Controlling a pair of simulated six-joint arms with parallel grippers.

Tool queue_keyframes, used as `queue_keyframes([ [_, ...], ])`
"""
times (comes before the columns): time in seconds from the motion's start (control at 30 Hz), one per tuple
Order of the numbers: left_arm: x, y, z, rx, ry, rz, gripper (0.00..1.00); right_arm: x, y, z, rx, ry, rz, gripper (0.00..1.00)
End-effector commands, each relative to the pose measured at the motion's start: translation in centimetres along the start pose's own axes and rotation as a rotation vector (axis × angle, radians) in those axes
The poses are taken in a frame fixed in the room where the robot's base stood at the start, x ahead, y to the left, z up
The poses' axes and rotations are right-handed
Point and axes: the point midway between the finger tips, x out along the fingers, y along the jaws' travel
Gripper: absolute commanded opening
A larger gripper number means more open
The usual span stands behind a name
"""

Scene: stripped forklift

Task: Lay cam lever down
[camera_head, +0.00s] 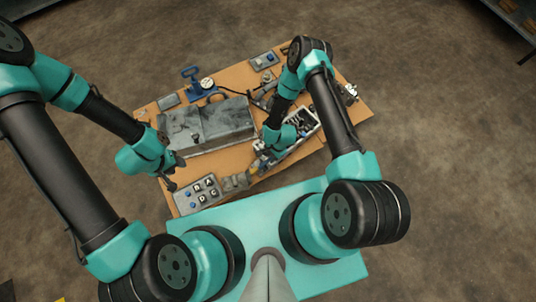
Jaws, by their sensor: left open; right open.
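I cannot pick out the cam lever for certain at this size. My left gripper (173,172) is open at the left front of the wooden table, beside the left end of a large grey metal block (215,122). My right gripper (262,158) is open, low over the table's front middle, beside the grey tray of parts (303,147). Small yellowish and grey parts lie around its fingertips. I cannot tell whether it touches any of them, and its own arm hides part of that spot.
The wooden table (233,76) is crowded. A grey panel with lettered keys (198,194) lies at the front left. A blue device with a round gauge (207,83) stands at the back. A grey box (264,60) sits at the back right. Some bare wood shows at the right.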

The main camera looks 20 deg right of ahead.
Motion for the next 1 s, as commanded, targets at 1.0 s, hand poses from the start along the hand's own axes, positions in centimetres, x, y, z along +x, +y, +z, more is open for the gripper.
queue_keyframes([
  [1.0, 0.0, 0.0, 0.0, 0.000, 0.000, 0.000, 0.43, 3.8, 0.0, 0.0, 0.000, 0.000, 0.000, 0.10],
])
